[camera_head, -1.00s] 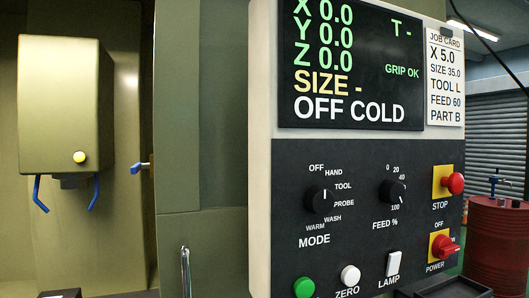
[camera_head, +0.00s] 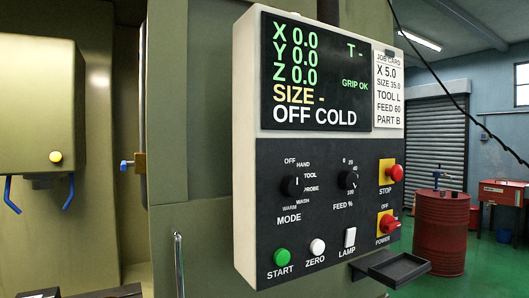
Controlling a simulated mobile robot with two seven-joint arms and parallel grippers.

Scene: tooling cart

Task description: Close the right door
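A green upright panel (camera_head: 196,170) stands left of the control box, with a vertical metal handle (camera_head: 179,262) low on it; it looks like the right door. To its left the machine's interior is open to view, so the opening is uncovered there. The panel's right part is hidden behind the control box, and its lower end is out of the picture. Neither of my grippers is in view.
The control box (camera_head: 247,150) juts out right of the panel, with a small black tray (camera_head: 400,270) below. A spindle housing (camera_head: 38,105) with blue hooks is inside the machine. A red drum (camera_head: 440,235) and open green floor lie at right.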

